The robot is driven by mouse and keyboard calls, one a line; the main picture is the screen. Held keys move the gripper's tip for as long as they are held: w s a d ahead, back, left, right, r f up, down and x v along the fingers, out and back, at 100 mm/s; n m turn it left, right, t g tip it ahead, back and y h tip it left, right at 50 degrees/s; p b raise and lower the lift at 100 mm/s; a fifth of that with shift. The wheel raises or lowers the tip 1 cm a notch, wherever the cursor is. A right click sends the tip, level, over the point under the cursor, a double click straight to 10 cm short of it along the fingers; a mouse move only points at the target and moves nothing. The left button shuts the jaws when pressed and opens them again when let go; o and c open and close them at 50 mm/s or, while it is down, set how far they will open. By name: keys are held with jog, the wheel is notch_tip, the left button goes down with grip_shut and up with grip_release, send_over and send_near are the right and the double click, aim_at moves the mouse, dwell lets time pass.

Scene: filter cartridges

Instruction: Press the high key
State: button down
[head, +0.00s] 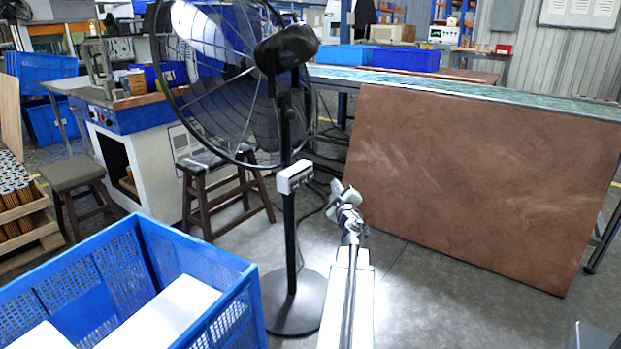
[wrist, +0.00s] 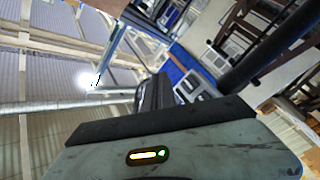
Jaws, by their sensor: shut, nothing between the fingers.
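A large black pedestal fan (head: 235,85) stands left of centre in the head view. A small pale control box (head: 294,177) is fixed to its black pole; small parts show along the box, but I cannot tell which is the high key. My gripper (head: 338,189) is shut and empty, at the end of my outstretched arm, right of the box and apart from it in the picture. In the wrist view my gripper (wrist: 155,92) shows dark fingers close together beyond the grey wrist housing. The dark pole (wrist: 268,52) appears to cross the upper right there; I cannot make out the keys.
A blue crate (head: 245,290) with white blocks stands at the front left. A brown board (head: 480,185) leans against a long table at the right. A stool (head: 225,190) stands behind the pole, and the fan's round base (head: 293,312) rests on clear grey floor.

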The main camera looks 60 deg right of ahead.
jog(key=w, duration=0.6)
jog(key=shift+w, duration=0.25)
dwell(1.7)
jog(key=shift+w, duration=0.4)
jog(key=shift+w, duration=0.4)
dwell(0.4)
dwell(0.3)
jog(key=shift+s, duration=0.8)
jog(key=shift+s, duration=0.1)
jog(key=s, duration=0.4)
jog(key=shift+s, duration=0.4)
